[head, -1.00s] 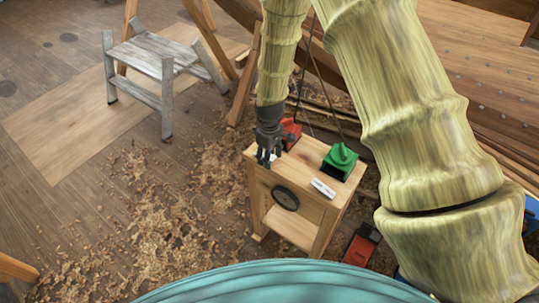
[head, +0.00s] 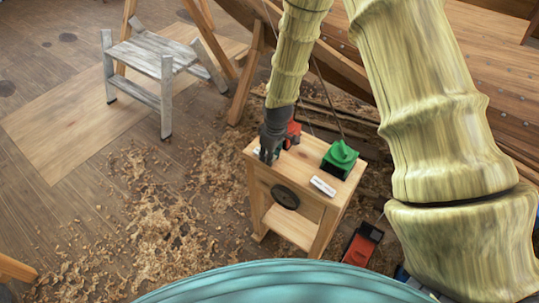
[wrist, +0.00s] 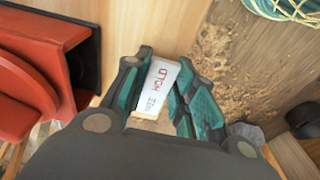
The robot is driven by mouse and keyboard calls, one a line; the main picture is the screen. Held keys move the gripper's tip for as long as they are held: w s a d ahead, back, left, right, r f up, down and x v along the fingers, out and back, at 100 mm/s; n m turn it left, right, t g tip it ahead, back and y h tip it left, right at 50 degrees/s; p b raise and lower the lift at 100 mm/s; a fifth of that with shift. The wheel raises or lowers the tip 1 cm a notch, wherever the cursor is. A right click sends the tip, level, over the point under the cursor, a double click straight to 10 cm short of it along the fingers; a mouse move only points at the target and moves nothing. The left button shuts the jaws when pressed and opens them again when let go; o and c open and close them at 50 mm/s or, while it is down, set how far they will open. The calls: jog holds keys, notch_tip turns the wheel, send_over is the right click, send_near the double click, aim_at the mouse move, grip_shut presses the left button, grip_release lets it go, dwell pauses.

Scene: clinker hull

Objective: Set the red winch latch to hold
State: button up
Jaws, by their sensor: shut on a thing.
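The red winch (head: 292,134) sits on the wooden stand at its back left, partly hidden by my gripper; it also shows large at the left in the wrist view (wrist: 40,75). Beside it is its white latch piece (wrist: 158,88), lettered HOLD, with a second word too small to read. My gripper (wrist: 162,65) has its two teal-padded fingers on either side of this white piece, shut on it. In the head view my gripper (head: 266,158) points down at the stand's left edge and hides most of the piece.
A green winch (head: 340,158) with its own white plate (head: 323,186) stands on the right of the wooden stand (head: 300,171). A dark round disc (head: 285,197) is on the stand's front. A grey step stool (head: 160,65) stands back left. Shavings cover the floor.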

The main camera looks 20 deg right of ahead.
jog(key=o, duration=1)
jog(key=shift+o, duration=0.2)
notch_tip(320, 180, up, 12)
jog(key=s, duration=0.1)
jog(key=shift+d, duration=0.45)
jog(key=shift+s+f, duration=0.1)
